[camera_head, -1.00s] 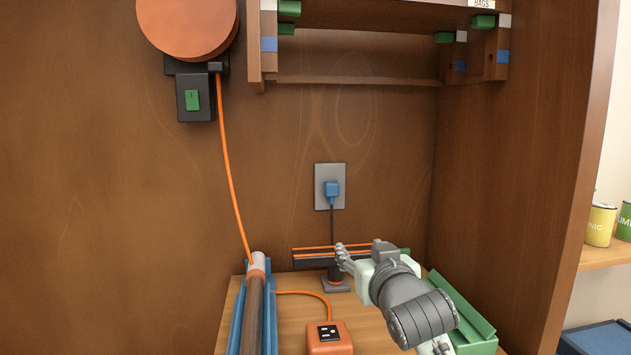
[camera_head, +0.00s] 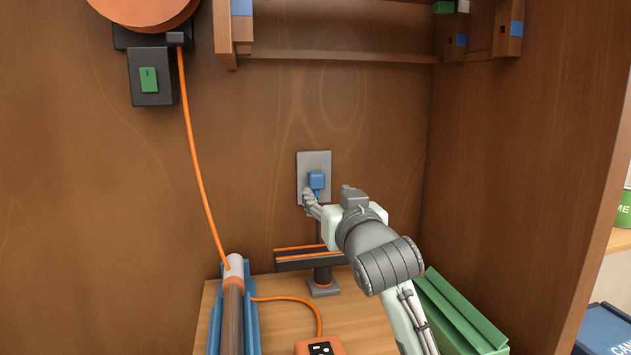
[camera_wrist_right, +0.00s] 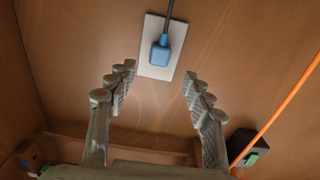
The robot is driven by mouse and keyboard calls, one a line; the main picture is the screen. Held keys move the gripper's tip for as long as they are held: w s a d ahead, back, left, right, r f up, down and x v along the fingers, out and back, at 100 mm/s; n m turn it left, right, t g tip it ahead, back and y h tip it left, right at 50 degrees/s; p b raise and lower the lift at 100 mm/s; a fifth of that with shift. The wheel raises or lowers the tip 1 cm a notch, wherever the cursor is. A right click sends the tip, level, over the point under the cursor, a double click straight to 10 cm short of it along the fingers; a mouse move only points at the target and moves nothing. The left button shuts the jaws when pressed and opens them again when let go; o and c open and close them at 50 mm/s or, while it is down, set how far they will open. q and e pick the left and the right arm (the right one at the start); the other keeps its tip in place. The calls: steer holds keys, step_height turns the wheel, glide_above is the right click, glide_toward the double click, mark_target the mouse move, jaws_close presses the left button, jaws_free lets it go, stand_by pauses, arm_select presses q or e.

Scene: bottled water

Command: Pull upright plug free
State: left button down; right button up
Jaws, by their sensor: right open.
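The blue plug (camera_head: 316,180) sits in a grey wall plate (camera_head: 303,163) on the brown wooden back wall, with its dark cord hanging down. My right gripper (camera_head: 308,198) is just below and in front of the plug in the head view, and its arm hides part of the cord. In the right wrist view the plug (camera_wrist_right: 160,55) lies ahead, between the lines of the two spread fingers (camera_wrist_right: 158,85) and beyond their tips. The fingers are open and hold nothing. My left gripper is in neither view.
An orange-topped dark stand (camera_head: 323,275) is on the bench below the plate. A blue trough with a pipe (camera_head: 233,310) stands left, a green tray (camera_head: 460,315) right. An orange cord (camera_head: 195,150) hangs at left; an orange power box (camera_head: 318,346) is in front.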

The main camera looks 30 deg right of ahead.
mark_target(318, 182)
steer(key=x, duration=0.7)
steer(key=shift+w+d, duration=0.15)
steer(key=shift+w, duration=0.45)
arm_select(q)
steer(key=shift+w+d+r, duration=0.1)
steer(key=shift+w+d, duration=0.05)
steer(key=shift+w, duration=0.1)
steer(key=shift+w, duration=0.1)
arm_select(e)
steer(key=c, duration=0.9)
steer(key=shift+c, duration=1.2)
jaws_close()
